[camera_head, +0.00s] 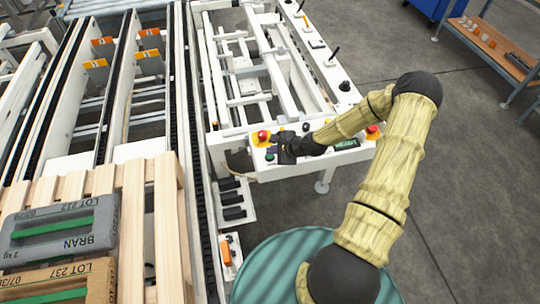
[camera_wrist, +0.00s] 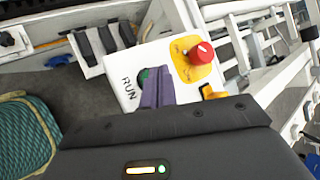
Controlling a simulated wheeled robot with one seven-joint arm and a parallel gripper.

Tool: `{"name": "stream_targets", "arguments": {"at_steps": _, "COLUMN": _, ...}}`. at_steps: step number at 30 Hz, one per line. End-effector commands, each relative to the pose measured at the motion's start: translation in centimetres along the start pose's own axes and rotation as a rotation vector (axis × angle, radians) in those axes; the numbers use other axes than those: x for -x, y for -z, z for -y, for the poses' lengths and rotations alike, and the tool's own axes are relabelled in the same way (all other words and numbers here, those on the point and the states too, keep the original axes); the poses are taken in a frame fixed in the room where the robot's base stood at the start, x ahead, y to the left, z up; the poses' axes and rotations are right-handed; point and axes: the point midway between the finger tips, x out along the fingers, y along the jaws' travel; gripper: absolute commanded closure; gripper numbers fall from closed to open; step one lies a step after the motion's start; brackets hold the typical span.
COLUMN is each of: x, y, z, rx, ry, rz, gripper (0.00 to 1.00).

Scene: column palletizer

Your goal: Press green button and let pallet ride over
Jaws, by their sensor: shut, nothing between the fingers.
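The green button (camera_wrist: 144,76) sits on a white control panel (camera_wrist: 123,92) beside the word RUN, in the wrist view. My gripper (camera_wrist: 150,93) is shut and empty, its purple fingers at the green button and partly covering it. I cannot tell whether the fingertips touch it. The wooden pallet (camera_head: 165,215) is at the lower left on the conveyor, carrying a grey BRAN pack (camera_head: 62,240) and a brown pack (camera_head: 60,285).
A red stop button (camera_wrist: 202,53) stands close to my fingers. A second red button (camera_head: 372,130) is at the panel's right end. White conveyor frames (camera_head: 225,85) fill the left and back. A bench (camera_head: 495,45) is at the upper right; grey floor between is clear.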

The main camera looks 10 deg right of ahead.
Motion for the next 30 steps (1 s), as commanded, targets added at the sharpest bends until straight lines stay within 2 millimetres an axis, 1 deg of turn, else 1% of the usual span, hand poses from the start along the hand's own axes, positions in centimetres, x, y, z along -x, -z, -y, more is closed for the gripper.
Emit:
{"name": "stream_targets", "arguments": {"at_steps": 12, "x": -0.57, "y": 0.42, "z": -0.44, "rx": 0.000, "ry": 0.000, "rz": 0.000, "gripper": 1.00}}
{"name": "stream_targets", "arguments": {"at_steps": 30, "x": -0.75, "y": 0.56, "z": -0.57, "rx": 0.000, "ry": 0.000, "rz": 0.000, "gripper": 1.00}}
